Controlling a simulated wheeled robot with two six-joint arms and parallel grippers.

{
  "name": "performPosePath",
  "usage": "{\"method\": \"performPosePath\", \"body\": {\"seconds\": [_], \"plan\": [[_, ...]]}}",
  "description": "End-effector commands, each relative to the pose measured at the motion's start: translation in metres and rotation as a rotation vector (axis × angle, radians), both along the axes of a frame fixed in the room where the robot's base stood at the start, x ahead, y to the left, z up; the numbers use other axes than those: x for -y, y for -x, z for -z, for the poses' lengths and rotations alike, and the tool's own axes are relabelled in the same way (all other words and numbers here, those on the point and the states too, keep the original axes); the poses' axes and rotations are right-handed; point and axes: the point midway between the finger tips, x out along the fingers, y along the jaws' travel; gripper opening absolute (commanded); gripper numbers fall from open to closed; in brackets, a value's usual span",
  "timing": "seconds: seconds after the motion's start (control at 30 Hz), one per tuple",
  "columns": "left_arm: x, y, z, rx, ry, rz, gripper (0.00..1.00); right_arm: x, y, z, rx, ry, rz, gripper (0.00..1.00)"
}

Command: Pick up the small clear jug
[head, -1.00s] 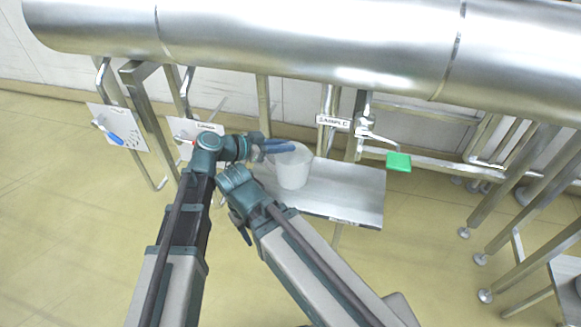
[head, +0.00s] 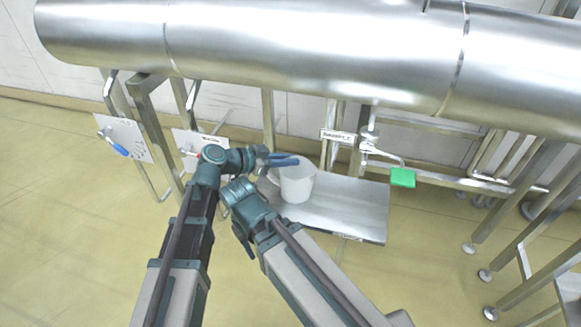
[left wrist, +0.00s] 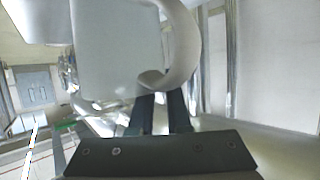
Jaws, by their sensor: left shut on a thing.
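The small clear jug (head: 297,186) looks whitish and translucent, upright at the steel shelf (head: 350,212). I cannot tell whether its base touches the shelf. My left gripper (head: 280,161) reaches its upper left side, with blue fingers by the rim. In the left wrist view the jug (left wrist: 115,55) fills the upper middle, its curved handle (left wrist: 188,50) facing me. My left gripper (left wrist: 160,112) is shut on the lower part of the handle. My right gripper (head: 244,240) points down left of the shelf, largely behind its arm; its opening is unclear.
A large steel pipe (head: 300,55) runs across the top. Panels (head: 125,140) and steel legs stand at left. The shelf's right half is bare.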

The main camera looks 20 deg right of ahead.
Motion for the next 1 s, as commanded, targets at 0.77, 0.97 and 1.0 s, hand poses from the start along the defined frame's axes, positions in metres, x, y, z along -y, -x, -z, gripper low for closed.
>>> {"method": "performPosePath", "body": {"seconds": [0.77,0.97,1.0], "plan": [[0.000,0.000,-0.095,-0.001,0.002,0.000,0.00,0.000,0.000,-0.094,0.000,0.000,0.001,0.50],[0.000,0.000,-0.101,-0.001,0.002,0.000,0.00,0.000,0.000,-0.100,0.000,0.000,0.001,0.50],[0.000,0.000,-0.100,-0.001,0.002,0.000,0.00,0.000,0.000,-0.100,0.000,0.000,0.001,0.50]]}}
